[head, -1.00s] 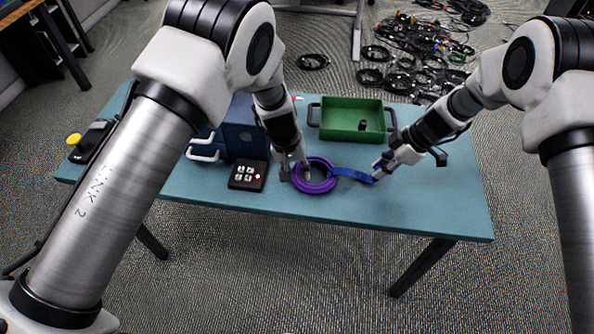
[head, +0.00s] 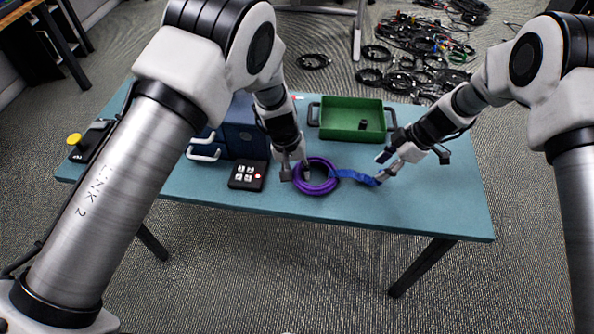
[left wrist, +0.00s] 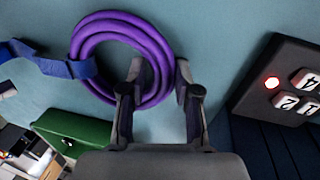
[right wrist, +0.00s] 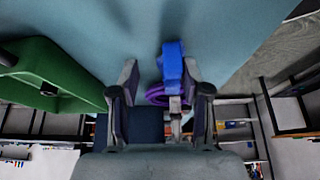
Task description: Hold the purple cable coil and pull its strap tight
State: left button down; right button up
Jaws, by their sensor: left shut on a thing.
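The purple cable coil (head: 316,190) lies on the table; it also shows in the left wrist view (left wrist: 100,28). My right gripper (head: 382,167) is open beside the strap's free end. In the right wrist view its fingers (right wrist: 160,75) stand apart, the strap (right wrist: 172,65) nearer the right finger.
A green tray (head: 330,128) with a small dark item stands behind the strap. A dark blue drawer box (head: 243,135) and a black button box (head: 247,185) are left of the coil. The table's front right (head: 430,215) is clear. Several cables lie on the floor beyond.

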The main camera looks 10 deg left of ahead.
pick_arm(q)
jog(key=c, duration=0.8)
grip_release()
pick_arm(e)
notch_tip(320, 180, up, 7)
pick_arm(q)
jog(key=shift+r, duration=0.1)
pick_arm(e)
jog(key=shift+r, duration=0.15)
pick_arm(q)
notch_tip(320, 180, up, 12)
jog(key=a, duration=0.2)
jog(key=shift+s+a+f, duration=0.15)
jog(key=shift+a+f, duration=0.05)
